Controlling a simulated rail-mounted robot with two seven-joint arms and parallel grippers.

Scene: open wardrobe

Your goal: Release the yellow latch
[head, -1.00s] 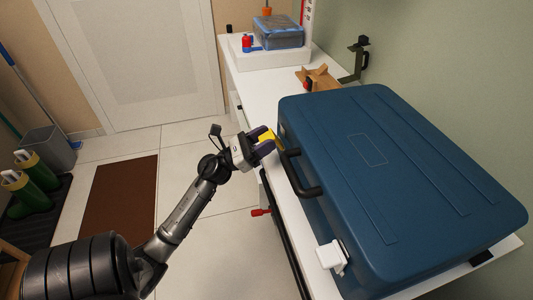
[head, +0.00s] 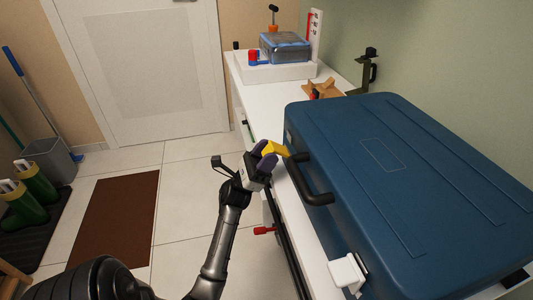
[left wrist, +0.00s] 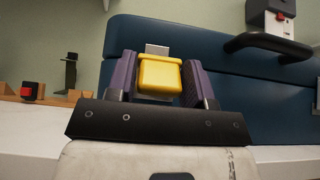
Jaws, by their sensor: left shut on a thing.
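A large blue case (head: 420,165) lies closed on the white bench, with a dark handle (head: 305,180) on its front side. The yellow latch (head: 274,149) is at the far end of that side; it also shows in the left wrist view (left wrist: 159,77). My left gripper (head: 266,158) is shut on the yellow latch, its purple fingers on either side of it. A grey metal plate shows just above the latch in the left wrist view. A white latch (head: 347,272) is at the near end of the case. My right gripper is not in view.
The white bench (head: 262,98) carries a blue box (head: 285,46) on a white block, a red-topped item (head: 254,57), a wooden piece (head: 326,89) and a dark clamp-like stand (head: 369,72). A red knob (head: 264,230) sticks out below the bench edge.

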